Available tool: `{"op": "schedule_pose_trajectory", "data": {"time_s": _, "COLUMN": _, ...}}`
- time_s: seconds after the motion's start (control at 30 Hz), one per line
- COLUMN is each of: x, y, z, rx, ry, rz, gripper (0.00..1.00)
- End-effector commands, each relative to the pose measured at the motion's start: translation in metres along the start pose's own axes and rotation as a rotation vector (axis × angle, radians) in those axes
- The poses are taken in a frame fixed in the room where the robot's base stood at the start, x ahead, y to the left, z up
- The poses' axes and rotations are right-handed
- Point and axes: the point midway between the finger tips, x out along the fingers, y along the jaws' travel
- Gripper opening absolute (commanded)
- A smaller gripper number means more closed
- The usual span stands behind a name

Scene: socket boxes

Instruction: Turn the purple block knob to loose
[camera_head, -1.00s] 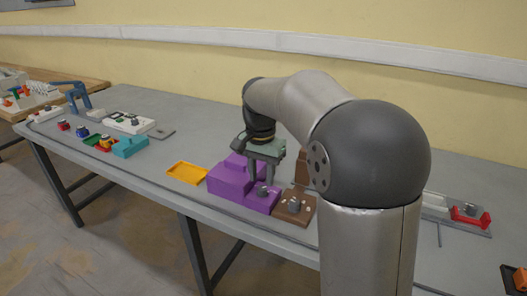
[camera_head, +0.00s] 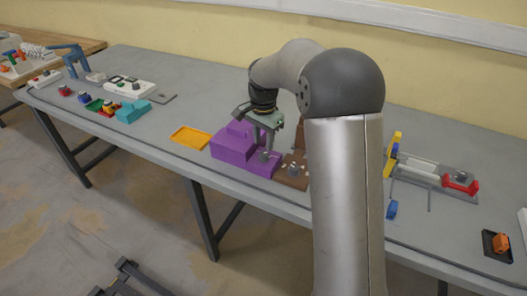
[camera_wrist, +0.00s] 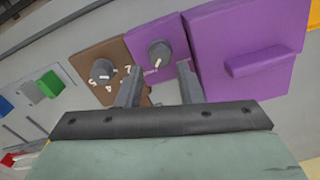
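The purple block (camera_head: 232,147) stands near the table's front edge, with a grey knob (camera_head: 263,157) on its lower step. In the wrist view the knob (camera_wrist: 159,53) is round, with a pale mark on top and a small white marking beside it on the purple face. My gripper (camera_head: 267,139) is above the lower step, close to the knob. In the wrist view my gripper (camera_wrist: 159,70) is open and its fingers are apart. The knob shows between and just beyond the fingertips. No contact with it is visible.
A brown block (camera_head: 294,172) with its own numbered knob (camera_wrist: 103,71) sits right beside the purple block. A yellow tray (camera_head: 191,137) lies to the left. A rail fixture with a red part (camera_head: 460,184) is at the right. Bare table lies between the yellow and teal pieces.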

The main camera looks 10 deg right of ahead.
Motion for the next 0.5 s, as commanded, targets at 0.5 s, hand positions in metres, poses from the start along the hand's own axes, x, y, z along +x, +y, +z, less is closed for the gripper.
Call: {"op": "schedule_pose_trajectory", "data": {"time_s": 0.5, "x": 0.050, "y": 0.000, "z": 0.000, "rx": 0.001, "ry": 0.001, "rz": -0.001, "gripper": 0.34}}
